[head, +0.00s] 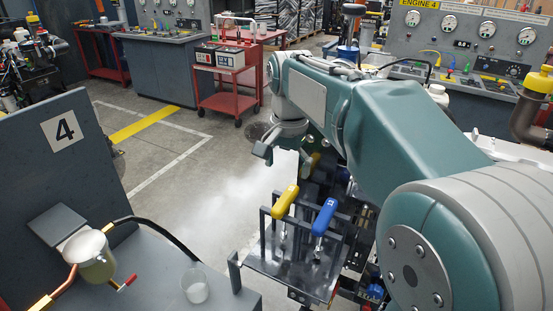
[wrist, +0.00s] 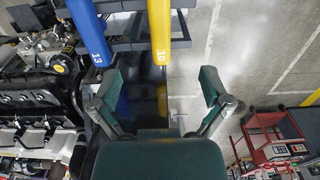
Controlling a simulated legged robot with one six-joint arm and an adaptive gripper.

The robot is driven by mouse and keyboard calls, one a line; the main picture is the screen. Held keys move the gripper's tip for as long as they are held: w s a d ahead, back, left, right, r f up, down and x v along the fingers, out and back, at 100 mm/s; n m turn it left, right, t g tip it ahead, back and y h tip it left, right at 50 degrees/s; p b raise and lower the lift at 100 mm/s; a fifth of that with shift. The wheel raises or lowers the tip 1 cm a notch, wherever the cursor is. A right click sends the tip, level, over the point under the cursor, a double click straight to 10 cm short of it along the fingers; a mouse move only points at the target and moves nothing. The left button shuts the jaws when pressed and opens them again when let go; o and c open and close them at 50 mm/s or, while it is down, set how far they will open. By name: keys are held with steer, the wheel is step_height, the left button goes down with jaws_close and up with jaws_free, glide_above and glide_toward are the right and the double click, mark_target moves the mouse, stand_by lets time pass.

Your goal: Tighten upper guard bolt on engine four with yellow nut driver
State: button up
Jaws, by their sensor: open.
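The yellow nut driver (head: 286,202) stands handle up in a dark rack (head: 272,262). A blue driver (head: 325,216) stands to its right. In the wrist view the yellow handle (wrist: 160,38), marked 10, shows at the top centre, and the blue handle (wrist: 88,30), marked 13, lies to its left. My gripper (wrist: 159,86) is open and empty, its fingers spread to either side of the yellow handle's line and apart from it. I cannot make out the upper guard bolt; my arm hides much of the engine.
A grey panel marked 4 (head: 64,131) stands at the left above a bench with a metal cup (head: 95,262) and a clear cup (head: 195,287). An ENGINE 4 gauge console (head: 455,45) is at the back right. A red cart (head: 228,88) stands behind open floor.

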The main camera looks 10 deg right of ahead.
mark_target(286, 197)
steer(key=shift+f, duration=3.8)
steer(key=shift+w+f, duration=0.1)
steer(key=shift+d, duration=0.1)
jaws_close()
step_height(286, 197, up, 16)
